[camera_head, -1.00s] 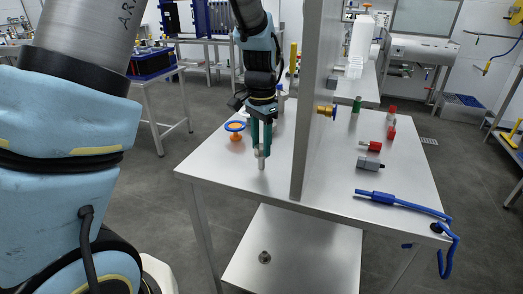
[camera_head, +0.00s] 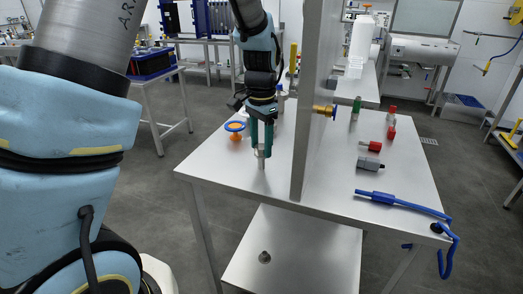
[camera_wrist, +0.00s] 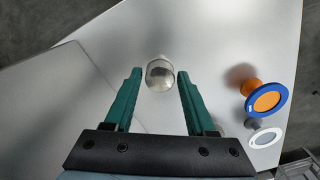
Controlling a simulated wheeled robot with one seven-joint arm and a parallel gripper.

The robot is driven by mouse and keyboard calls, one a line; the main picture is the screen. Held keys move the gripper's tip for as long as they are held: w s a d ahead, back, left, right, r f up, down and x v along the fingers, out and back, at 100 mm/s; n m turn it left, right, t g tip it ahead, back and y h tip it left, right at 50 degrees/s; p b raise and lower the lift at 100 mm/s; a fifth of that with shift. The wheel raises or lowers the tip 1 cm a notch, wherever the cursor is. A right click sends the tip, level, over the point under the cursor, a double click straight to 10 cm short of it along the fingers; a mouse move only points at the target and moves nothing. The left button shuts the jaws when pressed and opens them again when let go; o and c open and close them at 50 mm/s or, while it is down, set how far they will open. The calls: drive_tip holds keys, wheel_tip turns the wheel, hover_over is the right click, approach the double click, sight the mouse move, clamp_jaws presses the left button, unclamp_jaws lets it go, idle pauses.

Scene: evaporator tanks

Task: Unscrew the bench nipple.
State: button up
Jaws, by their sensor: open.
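The bench nipple (camera_head: 261,157) is a small silvery metal piece standing upright on the steel bench (camera_head: 225,175), left of the upright panel. In the wrist view the nipple (camera_wrist: 159,74) shows as a rounded metal top between and slightly beyond the tips of my gripper's green fingers. My gripper (camera_head: 262,148) points down over it, with the fingers on either side. In the wrist view my gripper (camera_wrist: 159,78) is open, with a gap visible between each finger and the nipple. The nipple's base is hard to make out.
An orange valve with a blue handwheel (camera_head: 235,128) stands left of my gripper; a white-ringed fitting (camera_wrist: 265,138) is beside it. The upright panel (camera_head: 318,90) closes off the right side. Beyond it lie red and grey fittings (camera_head: 369,163) and a blue tool (camera_head: 400,203).

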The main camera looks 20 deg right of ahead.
drive_tip(key=m, duration=0.5)
drive_tip(key=shift+p, duration=0.3)
drive_tip(key=shift+r+m+p, duration=0.15)
drive_tip(key=shift+m+p, duration=0.35)
drive_tip(key=shift+m, duration=0.7)
drive_tip(key=m+p, duration=0.1)
drive_tip(key=m, duration=0.1)
drive_tip(key=shift+m, duration=0.3)
drive_tip(key=m+p, duration=0.2)
drive_tip(key=m, duration=0.1)
drive_tip(key=shift+f+m+p, duration=0.2)
drive_tip(key=shift+m+p, duration=0.35)
drive_tip(key=shift+m, duration=0.45)
clamp_jaws()
